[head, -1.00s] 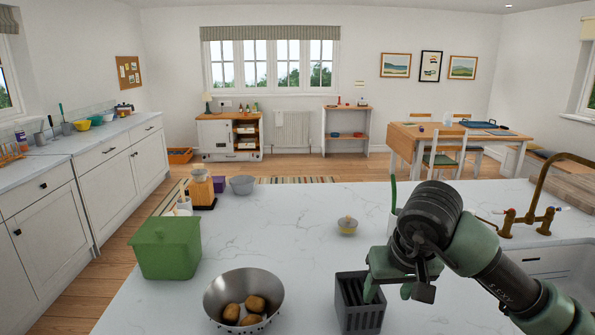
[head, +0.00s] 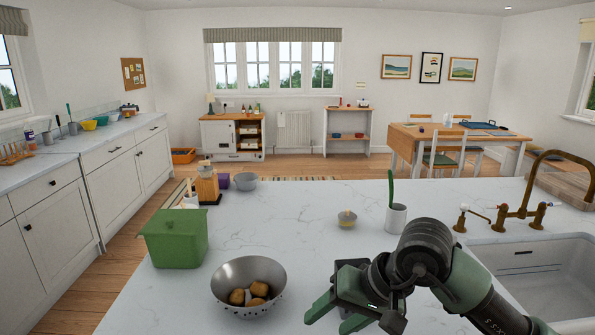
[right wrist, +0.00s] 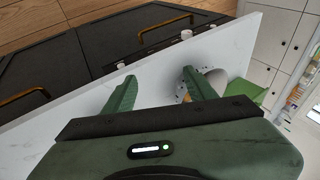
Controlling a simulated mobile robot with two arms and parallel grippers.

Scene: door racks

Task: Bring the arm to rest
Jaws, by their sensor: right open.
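My right gripper (head: 336,312) is green and black. It is low in the head view, at the front of the white counter, right of the colander. Its two fingers are apart, with nothing visible between them. In the right wrist view its fingers (right wrist: 157,85) point over the edge of the white counter, spread and empty. The forearm, mine, runs to the bottom right of the head view. My left gripper is not in view.
A metal colander (head: 248,302) holding several brown potatoes or rolls stands just left of the gripper. A green lidded box (head: 176,245) is farther left.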

